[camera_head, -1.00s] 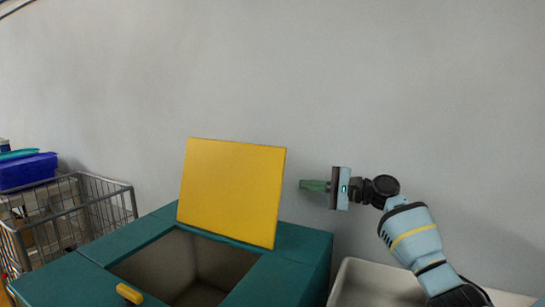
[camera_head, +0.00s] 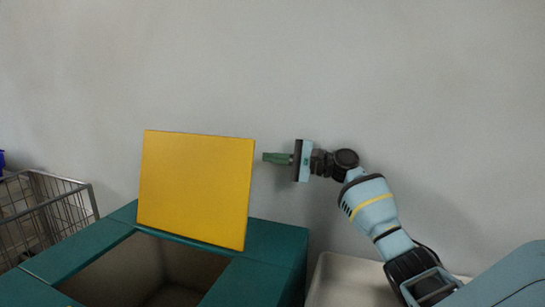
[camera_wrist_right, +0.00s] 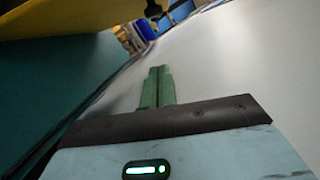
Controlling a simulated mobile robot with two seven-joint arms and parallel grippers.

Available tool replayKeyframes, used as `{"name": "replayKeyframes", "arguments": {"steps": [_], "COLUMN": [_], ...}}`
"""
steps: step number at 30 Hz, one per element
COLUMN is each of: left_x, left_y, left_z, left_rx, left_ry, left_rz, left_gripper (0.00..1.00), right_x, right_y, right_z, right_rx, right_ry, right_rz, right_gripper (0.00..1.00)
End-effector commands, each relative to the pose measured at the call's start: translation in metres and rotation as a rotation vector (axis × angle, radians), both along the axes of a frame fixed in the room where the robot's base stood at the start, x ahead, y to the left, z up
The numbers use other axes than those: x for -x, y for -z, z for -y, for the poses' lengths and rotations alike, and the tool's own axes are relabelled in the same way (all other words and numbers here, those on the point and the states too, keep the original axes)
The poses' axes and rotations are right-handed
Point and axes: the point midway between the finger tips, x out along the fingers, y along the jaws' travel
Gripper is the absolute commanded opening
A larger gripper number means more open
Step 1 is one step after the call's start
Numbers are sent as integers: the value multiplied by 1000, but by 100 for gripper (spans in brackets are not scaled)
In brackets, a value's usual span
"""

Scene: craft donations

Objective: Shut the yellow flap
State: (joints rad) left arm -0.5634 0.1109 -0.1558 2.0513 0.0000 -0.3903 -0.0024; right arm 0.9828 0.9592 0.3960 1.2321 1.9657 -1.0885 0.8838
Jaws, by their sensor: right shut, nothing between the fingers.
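The yellow flap (camera_head: 196,190) stands raised, leaning slightly back, at the rear edge of the opening in a teal box (camera_head: 278,240). The opening in front of it is uncovered, with a brown-grey inside. My right gripper (camera_head: 266,157) is just right of the flap's upper right edge, pointing left, with a small gap in the picture. Its green fingers are shut with nothing between them. In the right wrist view the fingers (camera_wrist_right: 158,88) are together, and the flap (camera_wrist_right: 70,18) shows at the upper left. My left gripper is not in view.
A wire cart (camera_head: 48,208) stands left of the box. A pale tray or basin (camera_head: 345,280) is right of the box, below my right arm. A plain grey wall rises behind everything. Blurred coloured items show at the top of the wrist view.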

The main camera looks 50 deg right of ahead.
Motion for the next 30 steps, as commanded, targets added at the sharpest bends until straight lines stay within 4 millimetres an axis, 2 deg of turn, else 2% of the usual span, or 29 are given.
{"name": "replayKeyframes", "arguments": {"steps": [6, 15, 30], "left_x": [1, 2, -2], "left_y": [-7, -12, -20], "left_z": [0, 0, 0], "left_rx": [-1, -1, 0], "left_ry": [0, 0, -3], "left_rz": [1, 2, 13], "left_gripper": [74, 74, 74], "right_x": [-34, -67, -57], "right_y": [-6, -7, -18], "right_z": [-17, -34, -67], "right_rx": [-1, 1, 3], "right_ry": [-1, 0, 1], "right_rz": [4, 2, 1], "right_gripper": [0, 0, 0]}}
